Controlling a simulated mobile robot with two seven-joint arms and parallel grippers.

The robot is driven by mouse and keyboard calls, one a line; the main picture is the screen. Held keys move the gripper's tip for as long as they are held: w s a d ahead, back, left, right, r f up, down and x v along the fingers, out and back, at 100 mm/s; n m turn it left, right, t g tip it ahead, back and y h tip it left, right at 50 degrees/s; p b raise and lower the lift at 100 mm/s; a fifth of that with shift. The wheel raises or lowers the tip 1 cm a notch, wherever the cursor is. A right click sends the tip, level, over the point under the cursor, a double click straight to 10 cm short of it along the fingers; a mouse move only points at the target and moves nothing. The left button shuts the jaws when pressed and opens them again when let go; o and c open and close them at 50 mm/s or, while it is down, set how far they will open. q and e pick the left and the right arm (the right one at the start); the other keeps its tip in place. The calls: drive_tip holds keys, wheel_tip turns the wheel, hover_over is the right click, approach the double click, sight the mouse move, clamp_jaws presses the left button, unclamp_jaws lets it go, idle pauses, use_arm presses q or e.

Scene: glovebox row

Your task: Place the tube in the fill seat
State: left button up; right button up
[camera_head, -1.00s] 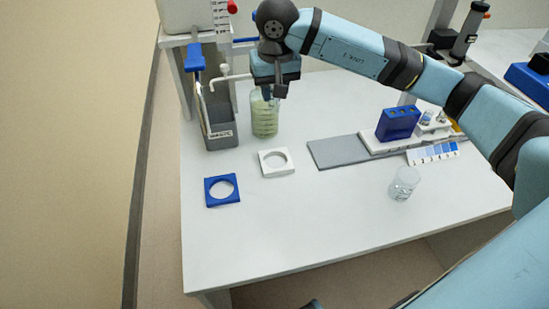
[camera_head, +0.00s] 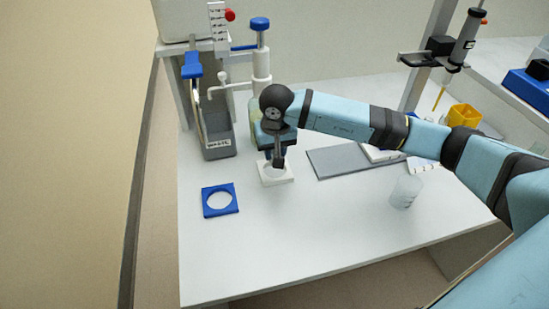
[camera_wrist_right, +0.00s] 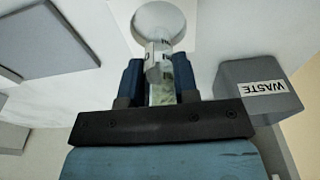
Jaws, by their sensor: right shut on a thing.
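My right gripper (camera_head: 278,162) is low over the white square ring (camera_head: 290,177) on the bench. In the right wrist view its two blue fingers (camera_wrist_right: 159,82) are shut on a narrow, pale tube (camera_wrist_right: 158,62), with dark marks near its far end. The ring's round opening (camera_wrist_right: 158,18) lies just beyond the tube in that view. I cannot tell whether the tube's end is inside the opening or above it. In the head view the tube cannot be made out at the fingers. My left gripper is not in view.
A blue square ring (camera_head: 234,201) lies front left. The grey WASTE bin (camera_head: 218,147), a blue-capped dispenser (camera_head: 261,65) and a partly hidden greenish vessel (camera_head: 255,112) stand behind. A clear beaker (camera_head: 405,192) stands right. The front bench is clear.

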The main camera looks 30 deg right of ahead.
wheel_tip(320, 180, down, 3)
drive_tip(key=shift+r, duration=0.1)
drive_tip(key=o, duration=0.9)
drive_tip(key=shift+f, duration=0.2)
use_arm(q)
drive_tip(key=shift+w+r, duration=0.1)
